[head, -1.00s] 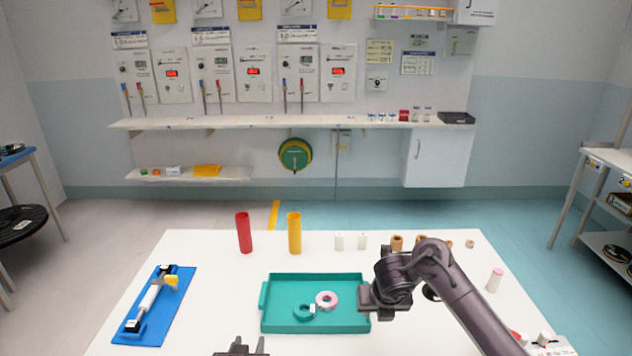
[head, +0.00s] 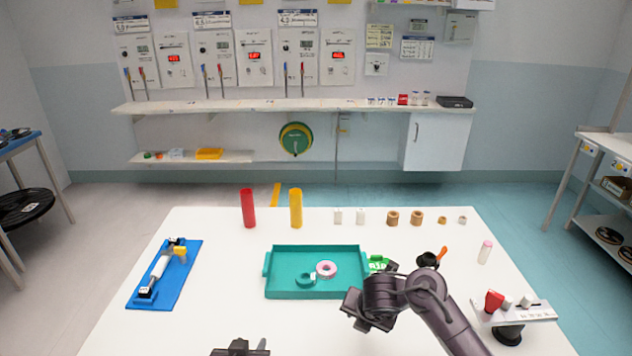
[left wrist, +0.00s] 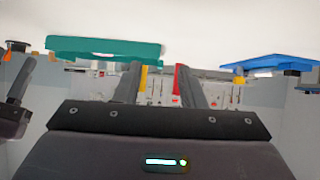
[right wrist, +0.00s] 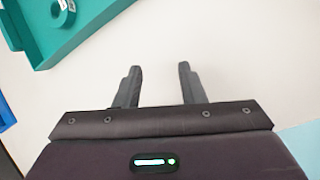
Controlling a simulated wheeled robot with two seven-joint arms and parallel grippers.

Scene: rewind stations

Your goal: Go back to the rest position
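My left gripper (head: 241,346) shows at the bottom edge of the head view, in front of the table. In the left wrist view its two fingers (left wrist: 160,85) stand apart with nothing between them. My right arm reaches over the table's right side, and its gripper (head: 352,322) hangs to the right of and nearer than the teal tray. In the right wrist view its fingers (right wrist: 157,85) are apart and empty above the white tabletop. The teal tray (head: 315,293) holds a teal ring (head: 304,281) and a pink-and-white ring (head: 326,269).
A blue board (head: 180,285) with a white roller lies at the left. A red tube (head: 248,208) and a yellow tube (head: 296,208) stand at the back. Small rolls line the back right. A grey stand with a red knob (head: 494,301) sits at the right front.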

